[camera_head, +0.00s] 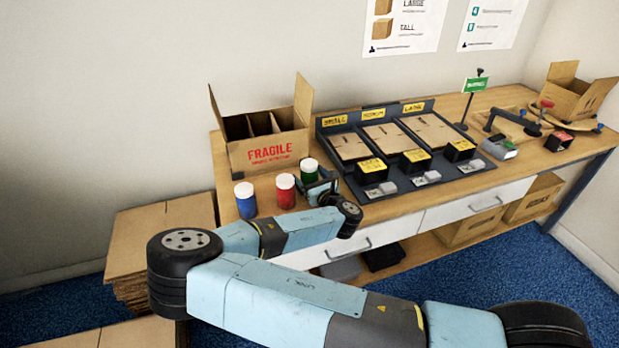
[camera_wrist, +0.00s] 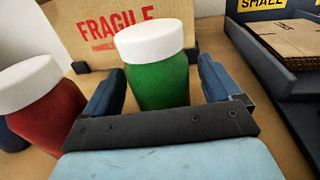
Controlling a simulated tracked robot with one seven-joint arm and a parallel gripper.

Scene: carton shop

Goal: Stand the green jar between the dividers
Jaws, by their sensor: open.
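The green jar (camera_head: 309,171) with a white lid stands upright on the workbench, at the right end of a row of three jars. In the wrist view the green jar (camera_wrist: 158,72) stands between the two open fingers of my gripper (camera_wrist: 160,92), with a visible gap at the right finger. My gripper (camera_head: 318,187) is low over the bench at the jar in the head view. The open carton marked FRAGILE (camera_head: 262,154) stands behind the jars; its brown dividers (camera_head: 256,124) show inside. The carton's printed front (camera_wrist: 95,27) is behind the jar in the wrist view.
A red jar (camera_head: 286,190) and a blue jar (camera_head: 245,199) stand to the left of the green one. A dark tray rack (camera_head: 365,194) with flat cartons is close on the right. A green sign (camera_head: 474,85) and another open carton (camera_head: 577,97) are farther right.

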